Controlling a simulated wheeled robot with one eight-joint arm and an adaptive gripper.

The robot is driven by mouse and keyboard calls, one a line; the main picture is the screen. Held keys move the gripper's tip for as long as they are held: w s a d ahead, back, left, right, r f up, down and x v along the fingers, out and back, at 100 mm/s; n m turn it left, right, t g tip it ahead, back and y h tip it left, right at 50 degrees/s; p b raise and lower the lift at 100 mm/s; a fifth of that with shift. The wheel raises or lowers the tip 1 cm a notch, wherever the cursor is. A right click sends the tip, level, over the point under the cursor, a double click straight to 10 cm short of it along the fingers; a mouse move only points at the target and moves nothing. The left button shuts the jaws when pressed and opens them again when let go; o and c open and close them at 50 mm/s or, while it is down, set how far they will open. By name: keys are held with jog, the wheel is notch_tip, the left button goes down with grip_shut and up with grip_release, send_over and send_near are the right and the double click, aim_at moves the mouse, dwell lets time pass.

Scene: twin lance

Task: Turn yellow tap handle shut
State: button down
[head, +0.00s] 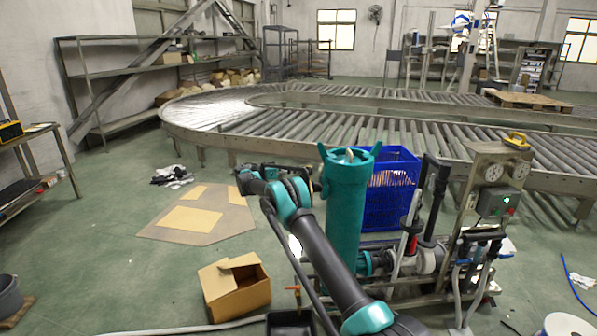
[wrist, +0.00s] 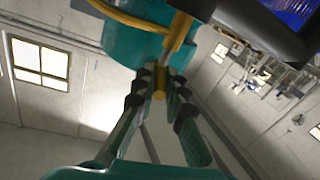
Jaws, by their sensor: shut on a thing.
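The yellow tap handle (wrist: 160,82) shows in the wrist view, between the dark pads of my gripper (wrist: 158,95). The fingers are closed in on it from both sides. Behind it is a teal body (wrist: 135,45) with a thin curved yellow part (wrist: 128,17) across it. In the head view my arm reaches to the left side of a tall teal cylinder (head: 345,205). My fingertips and the tap handle are hidden there, so the handle's angle cannot be told from that view.
A pump skid with a gauge panel (head: 492,180), pipes and hoses stands right of the cylinder. A blue crate (head: 390,200) is behind it. An open cardboard box (head: 235,287) lies on the floor at left. A roller conveyor (head: 400,130) runs behind.

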jog(key=shift+d, duration=0.1)
jog(key=c, duration=1.6)
grip_release()
notch_tip(320, 180, up, 10)
